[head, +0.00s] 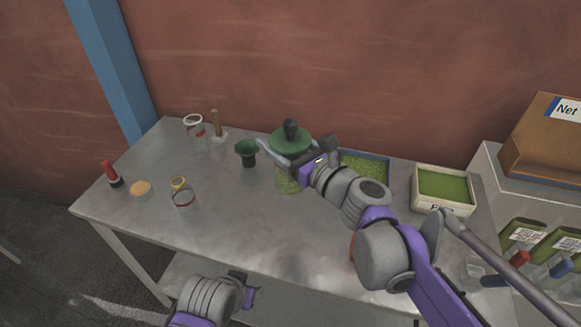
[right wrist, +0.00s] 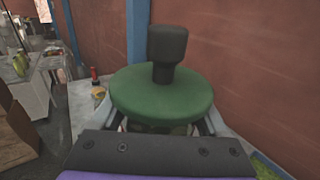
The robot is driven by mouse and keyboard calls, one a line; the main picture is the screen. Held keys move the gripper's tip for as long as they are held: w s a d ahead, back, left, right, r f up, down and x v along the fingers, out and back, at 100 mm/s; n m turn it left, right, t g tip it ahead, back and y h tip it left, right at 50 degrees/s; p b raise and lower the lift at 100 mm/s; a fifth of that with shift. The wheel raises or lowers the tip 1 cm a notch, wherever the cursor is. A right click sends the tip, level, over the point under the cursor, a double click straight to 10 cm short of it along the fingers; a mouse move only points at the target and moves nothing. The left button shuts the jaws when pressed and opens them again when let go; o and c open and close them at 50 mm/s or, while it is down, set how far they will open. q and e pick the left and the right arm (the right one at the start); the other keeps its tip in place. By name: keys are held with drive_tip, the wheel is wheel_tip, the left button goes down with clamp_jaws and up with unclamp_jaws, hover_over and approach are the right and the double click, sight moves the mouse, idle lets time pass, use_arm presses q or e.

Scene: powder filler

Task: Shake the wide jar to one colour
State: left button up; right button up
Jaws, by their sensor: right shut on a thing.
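The wide jar (head: 288,184) stands upright at the back middle of the metal table, with green contents showing through its clear wall. It has a wide green lid (head: 291,139) with a dark knob, which also fills the middle of the right wrist view (right wrist: 162,98). My right gripper (head: 288,158) is shut on the jar just below the lid, one finger on each side. Whether the jar's base touches the table is hard to tell. My left gripper (head: 250,290) is low in front of the table's front edge, away from the jar; its fingers are mostly hidden.
A dark green funnel (head: 247,152) stands left of the jar. Further left are two clear jars (head: 195,132) (head: 183,194), a wooden-handled tool (head: 216,124), a red-capped bottle (head: 111,173) and a powder heap (head: 140,188). A blue tray (head: 384,160) and a cream tray (head: 414,190) hold green powder at right. The front middle is clear.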

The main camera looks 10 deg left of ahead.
sight(303, 143)
drive_tip(key=a, duration=0.5)
drive_tip(key=shift+d, duration=4.85)
drive_tip(key=shift+a, duration=2.3)
drive_tip(key=a, duration=0.5)
drive_tip(key=shift+d, duration=4.8)
drive_tip(key=shift+a, duration=2.35)
